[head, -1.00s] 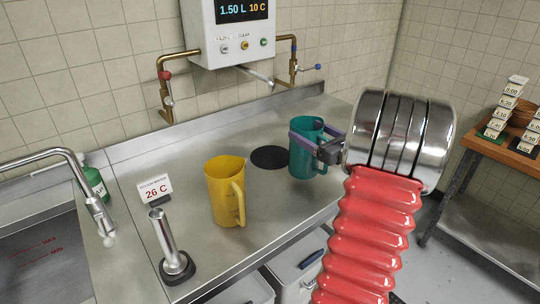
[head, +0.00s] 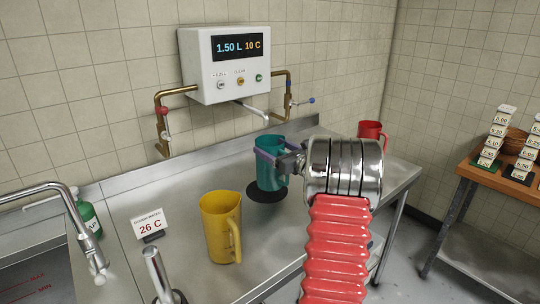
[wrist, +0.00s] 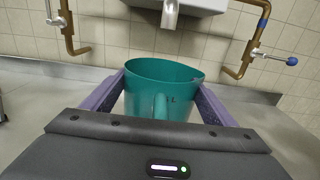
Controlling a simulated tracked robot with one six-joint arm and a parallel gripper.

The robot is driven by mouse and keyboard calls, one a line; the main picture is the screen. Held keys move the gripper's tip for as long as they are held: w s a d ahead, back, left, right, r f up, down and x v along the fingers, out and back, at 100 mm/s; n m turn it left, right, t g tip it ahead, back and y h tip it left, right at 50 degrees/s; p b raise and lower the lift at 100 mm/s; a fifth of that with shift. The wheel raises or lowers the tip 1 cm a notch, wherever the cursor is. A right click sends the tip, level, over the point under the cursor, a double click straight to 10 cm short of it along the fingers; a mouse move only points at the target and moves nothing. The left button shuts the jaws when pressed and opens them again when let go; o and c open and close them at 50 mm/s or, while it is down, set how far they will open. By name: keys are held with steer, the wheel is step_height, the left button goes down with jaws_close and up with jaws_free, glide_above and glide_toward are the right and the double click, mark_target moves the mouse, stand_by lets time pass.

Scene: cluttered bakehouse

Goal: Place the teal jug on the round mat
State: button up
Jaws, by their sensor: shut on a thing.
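The teal jug (head: 270,168) is upright over the black round mat (head: 262,196) on the steel counter. The mat's front part shows below the jug; I cannot tell whether the jug's base touches it. My gripper (head: 270,157) is shut on the teal jug, with a purple finger on either side of it. In the wrist view the teal jug (wrist: 160,90) sits between both fingers, its handle facing the camera. The mat is hidden in that view.
A yellow jug (head: 221,228) stands in front, left of the mat. A red jug (head: 371,134) stands at the counter's right. The water dispenser's spout (head: 255,111) is behind the teal jug. A temperature sign (head: 151,222) and green bottle (head: 87,213) are at left.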

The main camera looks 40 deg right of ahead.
steer(key=shift+w, duration=0.55)
steer(key=shift+w+d+f, duration=0.1)
steer(key=shift+w, duration=0.45)
steer(key=shift+f, duration=1.65)
steer(key=o, duration=1.5)
steer(key=shift+f, duration=0.1)
steer(key=shift+c, duration=0.2)
steer(key=shift+s, duration=0.15)
